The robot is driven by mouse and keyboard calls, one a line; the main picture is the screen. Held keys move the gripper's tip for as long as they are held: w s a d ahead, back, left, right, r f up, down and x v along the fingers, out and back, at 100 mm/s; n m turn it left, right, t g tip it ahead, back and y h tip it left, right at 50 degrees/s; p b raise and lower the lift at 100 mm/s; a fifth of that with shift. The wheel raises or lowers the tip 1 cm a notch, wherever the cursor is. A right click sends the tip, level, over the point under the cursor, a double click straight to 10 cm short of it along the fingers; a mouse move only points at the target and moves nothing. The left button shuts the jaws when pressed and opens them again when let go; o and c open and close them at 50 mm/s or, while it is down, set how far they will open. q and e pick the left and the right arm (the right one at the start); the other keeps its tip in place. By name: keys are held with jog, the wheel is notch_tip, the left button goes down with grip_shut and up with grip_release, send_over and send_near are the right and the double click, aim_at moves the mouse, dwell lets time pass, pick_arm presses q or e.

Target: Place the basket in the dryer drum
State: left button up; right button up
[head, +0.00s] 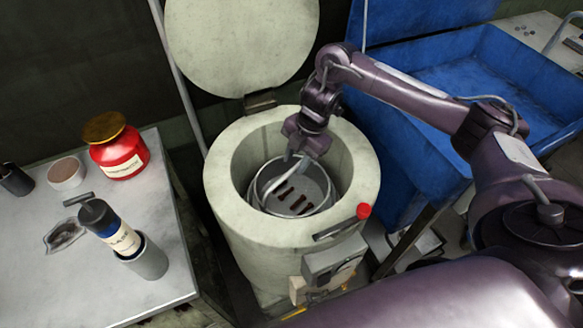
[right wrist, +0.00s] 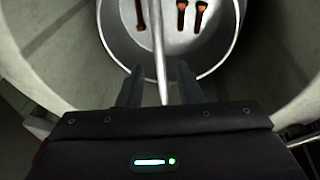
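The round metal basket (head: 316,187) sits inside the dryer drum (head: 226,176), below its rim, with a few dark reddish bolts (head: 285,189) on its floor. Whether it rests on the drum's bottom is hidden. My right gripper (head: 299,154) reaches down into the drum at the basket's far side. In the right wrist view the basket (right wrist: 222,35) is ahead of the right gripper (right wrist: 160,88). Its fingers are apart, with the thin basket handle (right wrist: 159,50) running between them and a gap on each side. My left gripper is not in view.
The dryer's round lid (head: 240,40) stands open behind. A red knob (head: 363,211) and a control box (head: 335,262) are on the dryer's front. A table (head: 40,270) with a red jar (head: 120,158) and bottles is left. A blue basin (head: 480,75) is right.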

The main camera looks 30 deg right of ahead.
jog(key=p+v, duration=0.1)
jog(key=v, duration=0.4)
jog(key=shift+r, duration=0.25)
